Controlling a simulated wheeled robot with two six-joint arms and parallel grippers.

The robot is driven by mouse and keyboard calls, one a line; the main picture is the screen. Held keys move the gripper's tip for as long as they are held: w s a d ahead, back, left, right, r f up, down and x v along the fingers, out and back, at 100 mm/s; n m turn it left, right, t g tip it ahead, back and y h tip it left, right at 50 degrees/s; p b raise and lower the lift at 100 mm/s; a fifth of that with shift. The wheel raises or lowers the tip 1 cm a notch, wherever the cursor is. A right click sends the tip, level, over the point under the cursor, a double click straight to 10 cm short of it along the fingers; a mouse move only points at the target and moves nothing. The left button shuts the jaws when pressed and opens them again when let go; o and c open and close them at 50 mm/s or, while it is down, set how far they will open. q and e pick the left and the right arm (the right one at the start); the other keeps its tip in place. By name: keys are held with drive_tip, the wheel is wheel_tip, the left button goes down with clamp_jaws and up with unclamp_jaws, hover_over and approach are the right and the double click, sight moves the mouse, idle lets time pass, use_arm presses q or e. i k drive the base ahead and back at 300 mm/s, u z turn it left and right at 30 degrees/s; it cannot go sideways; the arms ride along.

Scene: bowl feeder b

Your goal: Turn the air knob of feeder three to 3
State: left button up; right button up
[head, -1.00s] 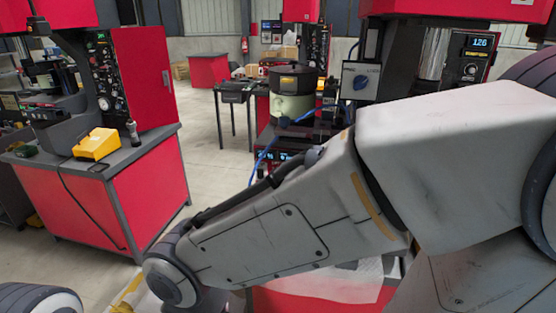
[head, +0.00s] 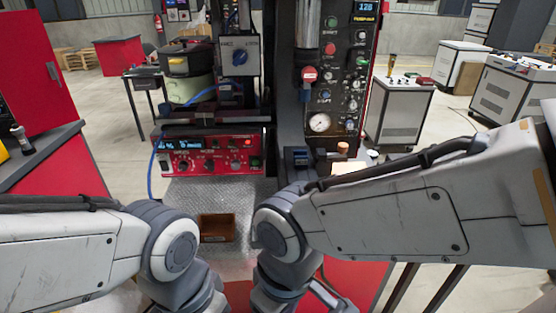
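A red control box (head: 210,157) with a lit blue display, several knobs and a green switch stands at the back of the metal work plate. A black knob (head: 210,164) is near the middle of its front. A blue knob (head: 239,57) sits on a pale plate above it. A pale green feeder bowl (head: 188,88) with a dark top stands behind, to the left. The labels are too small to tell which is feeder three or its air knob. Both my arms reach in at the bottom, in front of the box and apart from it. Neither gripper's fingertips show.
A black press panel (head: 340,85) with buttons, a red knob and a gauge stands right of the box. A brown tray (head: 217,228) lies on the perforated plate (head: 188,205) between my arms. A blue hose (head: 152,172) hangs at the box's left. Grey cabinets stand at right.

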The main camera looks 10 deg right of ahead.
sight(235, 164)
drive_tip(key=k, duration=1.3)
drive_tip(key=u, duration=0.5)
drive_tip(key=i, duration=1.55)
drive_tip(key=z, duration=0.75)
